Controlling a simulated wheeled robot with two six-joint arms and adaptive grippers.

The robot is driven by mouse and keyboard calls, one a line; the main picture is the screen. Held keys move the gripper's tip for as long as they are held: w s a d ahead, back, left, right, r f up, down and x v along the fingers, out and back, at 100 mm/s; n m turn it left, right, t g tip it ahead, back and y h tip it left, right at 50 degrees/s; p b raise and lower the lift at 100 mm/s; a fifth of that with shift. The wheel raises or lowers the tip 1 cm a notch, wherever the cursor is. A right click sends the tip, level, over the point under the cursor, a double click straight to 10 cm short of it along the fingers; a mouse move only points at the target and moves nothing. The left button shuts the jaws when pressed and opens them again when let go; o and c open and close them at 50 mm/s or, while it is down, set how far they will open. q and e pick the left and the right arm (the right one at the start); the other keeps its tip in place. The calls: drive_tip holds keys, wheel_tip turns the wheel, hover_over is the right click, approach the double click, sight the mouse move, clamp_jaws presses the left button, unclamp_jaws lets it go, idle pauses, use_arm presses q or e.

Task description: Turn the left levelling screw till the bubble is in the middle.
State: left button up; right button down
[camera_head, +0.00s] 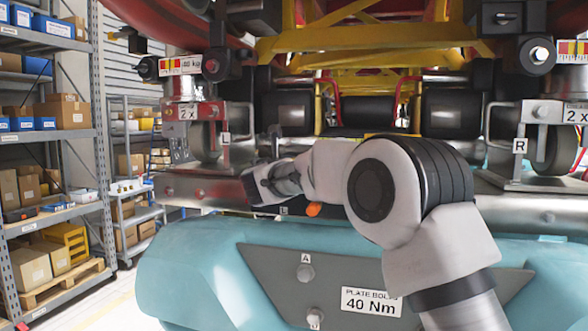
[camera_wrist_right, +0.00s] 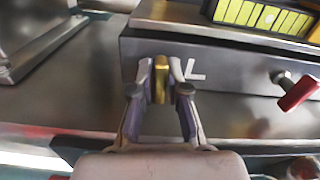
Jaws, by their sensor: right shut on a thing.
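In the right wrist view my right gripper (camera_wrist_right: 160,74) is shut on a brass levelling screw (camera_wrist_right: 161,92), one finger on each side. The screw stands at the front of a grey metal block, just left of a white letter L (camera_wrist_right: 195,70). A yellow-green bubble vial (camera_wrist_right: 240,14) with dark lines lies behind it at the top right. A pale round bubble (camera_wrist_right: 267,17) shows in the vial; the vial's right end is at the picture edge, so I cannot tell exactly how central it is. In the head view my right arm hides the screw. My left gripper is not in view.
A red knob (camera_wrist_right: 298,93) sits right of the screw. In the head view, a teal-grey plate (camera_head: 265,262) marked 40 Nm lies below my arm. The yellow train frame (camera_head: 350,50) hangs above. Shelves with boxes (camera_head: 68,112) stand at the left.

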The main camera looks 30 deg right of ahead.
drive_tip(key=shift+f, duration=0.1)
drive_tip(key=c, duration=1.5)
unclamp_jaws()
drive_tip(key=v, duration=1.2)
drive_tip(key=shift+a, duration=0.1)
drive_tip(key=shift+w, duration=0.1)
